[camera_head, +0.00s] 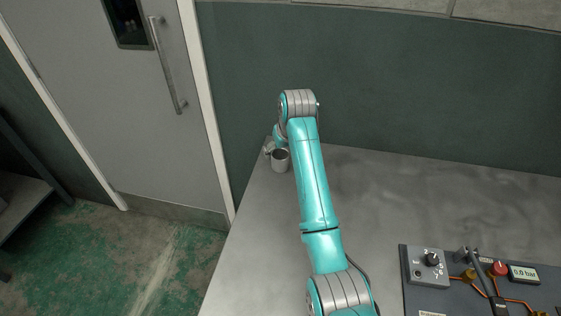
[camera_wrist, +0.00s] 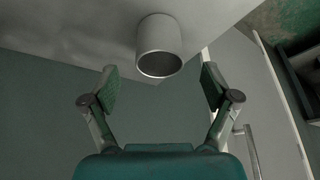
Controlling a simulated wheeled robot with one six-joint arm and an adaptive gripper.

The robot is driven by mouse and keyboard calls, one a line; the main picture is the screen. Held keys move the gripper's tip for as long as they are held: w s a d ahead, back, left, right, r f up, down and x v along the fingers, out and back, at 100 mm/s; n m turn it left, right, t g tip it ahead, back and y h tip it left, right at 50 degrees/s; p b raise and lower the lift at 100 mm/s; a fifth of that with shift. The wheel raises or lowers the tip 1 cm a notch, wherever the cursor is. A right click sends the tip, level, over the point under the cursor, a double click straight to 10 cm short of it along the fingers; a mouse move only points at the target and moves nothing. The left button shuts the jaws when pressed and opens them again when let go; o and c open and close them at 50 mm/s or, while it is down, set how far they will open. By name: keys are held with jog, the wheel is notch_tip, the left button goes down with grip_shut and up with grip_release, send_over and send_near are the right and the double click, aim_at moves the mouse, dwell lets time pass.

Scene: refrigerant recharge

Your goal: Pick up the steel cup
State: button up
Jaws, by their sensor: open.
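The steel cup (camera_head: 281,161) is a small grey cylinder standing on the grey table near its far left corner, just left of my arm in the head view. In the wrist view the steel cup (camera_wrist: 158,36) shows ahead of my gripper, centred between the fingers, with its dark open mouth toward the bottom of the picture. My gripper (camera_wrist: 160,80) is open and empty, one finger to each side of the cup's line. The fingertips look apart from the cup. In the head view my gripper is mostly hidden at the cup.
The grey table (camera_head: 400,195) is clear around the cup. A green wall (camera_head: 420,85) stands behind it and a grey door (camera_head: 135,120) to the left. A dark panel with a knob box (camera_head: 428,266), pipes and a pressure display (camera_head: 524,274) lies at the front right.

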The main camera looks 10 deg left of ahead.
aim_at(280, 157)
jog(key=shift+x, duration=2.75)
jog(key=shift+r, duration=0.1)
jog(key=c, duration=1.3)
